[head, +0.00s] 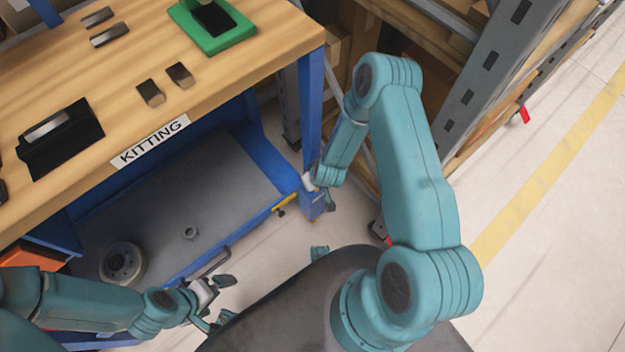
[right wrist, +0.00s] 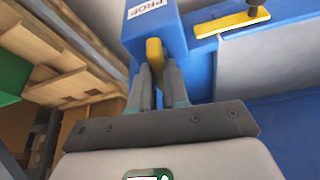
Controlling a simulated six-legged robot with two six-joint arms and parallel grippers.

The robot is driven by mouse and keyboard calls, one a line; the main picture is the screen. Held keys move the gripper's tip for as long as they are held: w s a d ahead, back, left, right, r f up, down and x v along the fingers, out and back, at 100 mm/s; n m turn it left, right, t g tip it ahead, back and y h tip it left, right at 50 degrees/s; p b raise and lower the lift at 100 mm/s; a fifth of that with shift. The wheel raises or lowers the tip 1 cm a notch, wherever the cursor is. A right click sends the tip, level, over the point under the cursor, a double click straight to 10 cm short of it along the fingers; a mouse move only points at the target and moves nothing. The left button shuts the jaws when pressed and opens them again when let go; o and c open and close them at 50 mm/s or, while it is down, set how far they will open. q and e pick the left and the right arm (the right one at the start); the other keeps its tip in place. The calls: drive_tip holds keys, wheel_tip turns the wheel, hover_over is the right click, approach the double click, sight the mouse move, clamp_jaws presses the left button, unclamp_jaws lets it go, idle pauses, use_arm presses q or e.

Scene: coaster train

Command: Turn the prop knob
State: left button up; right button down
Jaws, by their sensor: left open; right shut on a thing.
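The prop knob (right wrist: 154,52) is a yellow piece on a blue box (right wrist: 185,28) labelled PROP. In the right wrist view, my right gripper (right wrist: 157,72) is shut on the knob, one finger on each side. In the head view, the blue box (head: 313,208) sits at the corner of the blue bench frame, and my right gripper (head: 322,188) is at it; the knob is hidden there by the gripper. My left gripper (head: 228,300) is open and empty, low in front of the bench near a drawer handle.
A wooden KITTING bench (head: 230,62) holds dark parts and a green fixture (head: 215,35). Below it, a grey tray surface (head: 185,190) carries a round metal part (head: 122,263) and a small ring (head: 190,232). A yellow bar (right wrist: 232,22) is beside the box. Metal shelving (head: 490,75) stands to the right.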

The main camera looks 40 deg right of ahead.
drive_tip(key=shift+n, duration=0.7)
drive_tip(key=c, duration=1.1)
unclamp_jaws()
drive_tip(key=p+v, duration=0.3)
drive_tip(key=v, duration=0.2)
drive_tip(key=p+v, duration=0.4)
drive_tip(key=v, duration=0.2)
drive_tip(key=p+v, duration=0.4)
drive_tip(key=v, duration=0.1)
drive_tip(key=shift+s+d+r, duration=0.1)
drive_tip(key=shift+d+r, duration=0.1)
drive_tip(key=shift+d, duration=0.15)
